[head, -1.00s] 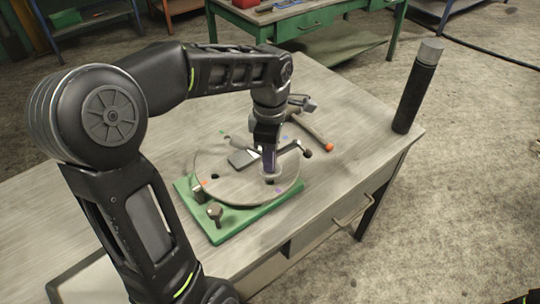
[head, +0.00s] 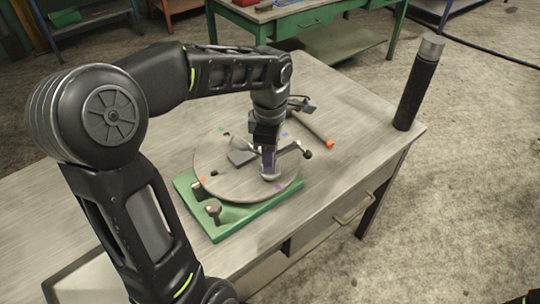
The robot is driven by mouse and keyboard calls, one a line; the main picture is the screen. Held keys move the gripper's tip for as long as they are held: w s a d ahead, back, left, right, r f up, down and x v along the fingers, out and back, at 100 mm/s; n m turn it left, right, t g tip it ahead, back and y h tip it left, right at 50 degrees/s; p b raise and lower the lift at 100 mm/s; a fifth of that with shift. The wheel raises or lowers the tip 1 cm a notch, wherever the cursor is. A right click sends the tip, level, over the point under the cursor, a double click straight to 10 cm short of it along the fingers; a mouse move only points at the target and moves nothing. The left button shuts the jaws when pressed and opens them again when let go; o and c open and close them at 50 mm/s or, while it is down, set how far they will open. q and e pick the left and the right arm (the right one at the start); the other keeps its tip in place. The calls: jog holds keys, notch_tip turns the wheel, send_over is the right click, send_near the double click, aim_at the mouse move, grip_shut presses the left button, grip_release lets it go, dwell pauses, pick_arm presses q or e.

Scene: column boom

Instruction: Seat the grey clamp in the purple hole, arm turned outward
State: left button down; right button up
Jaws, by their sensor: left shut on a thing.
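My left gripper (head: 268,163) reaches down over the right part of a grey round disc (head: 232,185) and is shut on the grey clamp (head: 270,177). The clamp looks upright, its foot down at the disc beside the purple mark (head: 279,187). The purple hole is hidden under the foot, so I cannot tell how deep the foot sits. The clamp's arm (head: 290,149) points right and back, its dark tip (head: 307,154) out at the disc's rim. My right gripper is not in view.
The disc lies on a green base (head: 240,222) with a knob (head: 214,208) in front. A grey block (head: 242,158) lies on the disc. Behind are a hammer-like tool (head: 318,132) and a tall black cylinder (head: 416,88). The table (head: 120,192) is clear at left.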

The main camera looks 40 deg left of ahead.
pick_arm(q)
jog(key=shift+f+b, duration=1.2)
jog(key=shift+f, duration=0.3)
jog(key=c, duration=1.4)
grip_release()
jog(key=shift+r+p, duration=2.7)
jog(key=shift+r, duration=1.1)
jog(key=shift+o, duration=0.4)
jog(key=o, duration=0.5)
